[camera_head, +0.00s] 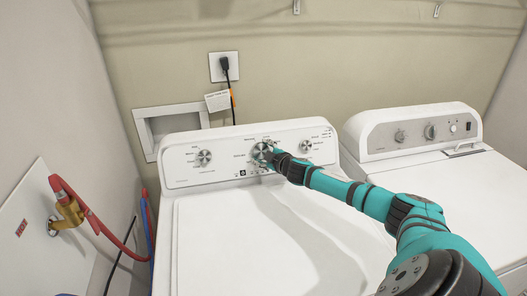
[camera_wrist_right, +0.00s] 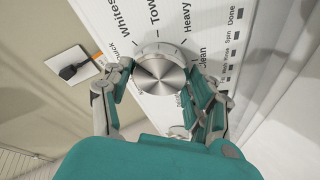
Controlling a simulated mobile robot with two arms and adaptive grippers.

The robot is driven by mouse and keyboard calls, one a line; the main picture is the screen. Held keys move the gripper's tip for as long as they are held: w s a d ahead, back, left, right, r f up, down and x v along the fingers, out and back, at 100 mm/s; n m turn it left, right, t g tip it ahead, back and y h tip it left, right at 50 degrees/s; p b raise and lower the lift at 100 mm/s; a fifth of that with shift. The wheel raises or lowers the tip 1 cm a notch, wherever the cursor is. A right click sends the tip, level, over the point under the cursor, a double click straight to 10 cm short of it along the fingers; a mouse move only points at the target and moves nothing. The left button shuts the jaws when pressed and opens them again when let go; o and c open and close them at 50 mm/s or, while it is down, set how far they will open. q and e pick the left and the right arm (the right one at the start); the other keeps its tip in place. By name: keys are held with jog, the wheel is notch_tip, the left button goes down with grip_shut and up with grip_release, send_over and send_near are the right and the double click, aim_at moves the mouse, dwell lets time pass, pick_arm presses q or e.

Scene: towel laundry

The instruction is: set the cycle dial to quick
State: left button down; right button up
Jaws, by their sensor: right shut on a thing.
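The cycle dial (camera_head: 261,151) is the large silver middle knob on the left washer's control panel (camera_head: 222,170). In the wrist view the cycle dial (camera_wrist_right: 161,78) is round brushed metal, with printed words around it, among them Whites, Heavy and Clean; a partly covered word at upper left reads like Quick. My right gripper (camera_wrist_right: 160,72) is shut on the dial, one finger on each side of it. In the head view my right gripper (camera_head: 270,156) partly covers the dial. I cannot tell which word the dial points to. My left gripper is not in view.
Smaller knobs sit on the panel left (camera_head: 204,157) and right (camera_head: 305,146) of the dial. A second white machine (camera_head: 450,180) stands at the right. A red hose (camera_head: 95,220) and brass valve (camera_head: 68,214) are at the left wall. The washer lid (camera_head: 230,240) is clear.

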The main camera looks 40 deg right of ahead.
jog(key=n+p, duration=0.2)
jog(key=p, duration=0.2)
jog(key=r+n+g+y+p, duration=0.1)
jog(key=n+p, duration=0.2)
jog(key=shift+d+p, duration=0.1)
jog(key=shift+p, duration=0.25)
jog(key=shift+w+f+n+g+p, duration=0.15)
jog(key=shift+n+g+p, duration=0.15)
jog(key=shift+n+p, duration=0.65)
jog(key=shift+f+n+p, duration=0.15)
jog(key=shift+n+p, duration=0.1)
jog(key=shift+p, duration=0.1)
jog(key=o, duration=1.2)
